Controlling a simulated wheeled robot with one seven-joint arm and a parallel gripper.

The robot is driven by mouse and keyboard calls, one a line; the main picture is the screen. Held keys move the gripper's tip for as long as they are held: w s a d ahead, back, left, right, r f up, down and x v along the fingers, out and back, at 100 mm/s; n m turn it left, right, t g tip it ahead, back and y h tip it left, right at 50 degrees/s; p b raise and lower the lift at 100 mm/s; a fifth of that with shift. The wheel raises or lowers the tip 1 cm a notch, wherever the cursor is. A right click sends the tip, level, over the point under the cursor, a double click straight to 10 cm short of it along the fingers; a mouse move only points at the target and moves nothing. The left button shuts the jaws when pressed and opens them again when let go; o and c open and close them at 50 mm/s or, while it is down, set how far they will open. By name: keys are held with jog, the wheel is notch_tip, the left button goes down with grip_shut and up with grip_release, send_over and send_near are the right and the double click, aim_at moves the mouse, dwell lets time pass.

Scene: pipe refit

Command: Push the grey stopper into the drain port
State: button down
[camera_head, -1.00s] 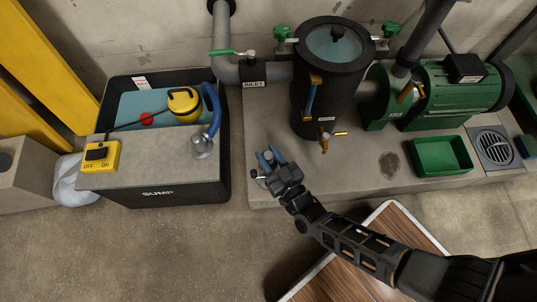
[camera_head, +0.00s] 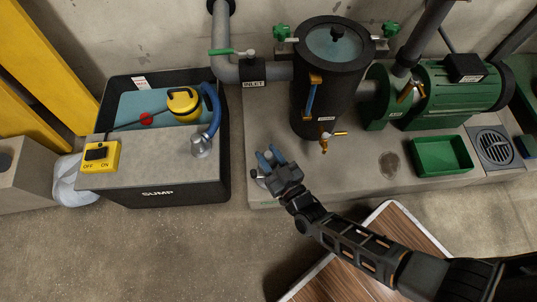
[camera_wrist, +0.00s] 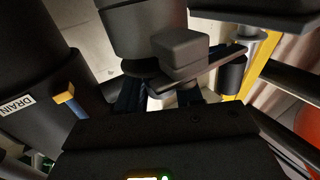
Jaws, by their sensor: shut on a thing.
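My gripper (camera_head: 268,162), with blue fingers, is low over the front left corner of the concrete plinth. It is shut on what seems to be the grey stopper (camera_head: 254,160), a small rounded grey piece at the fingertips, partly hidden by the fingers. A small light-grey fitting (camera_head: 262,181) shows just below the fingers. I cannot tell whether it holds the drain port, or whether the stopper touches a port. In the wrist view a grey block (camera_wrist: 180,50) and a dark cylinder show in front of the palm. The black tank (camera_wrist: 35,75) there bears a DRAIN label.
The sump (camera_head: 190,190), with a blue hose and yellow float, stands left of the gripper. The black tank (camera_head: 313,95) with a brass tap (camera_head: 326,136) rises behind right. A green tray (camera_head: 415,157) and floor grate (camera_head: 495,148) lie farther right. Plinth between is mostly clear.

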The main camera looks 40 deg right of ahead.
jog(key=shift+f+b, duration=0.5)
jog(key=c, duration=1)
grip_release()
jog(key=shift+s, duration=0.1)
jog(key=shift+s+a+p, duration=0.2)
jog(key=shift+s+p, duration=0.05)
jog(key=shift+s, duration=1.55)
jog(key=shift+s+a+p, duration=0.2)
jog(key=shift+s+a, duration=0.05)
jog(key=shift+s, duration=1.5)
jog(key=shift+s+a+p, duration=0.2)
jog(key=shift+s+p, duration=0.05)
jog(key=shift+s, duration=1.55)
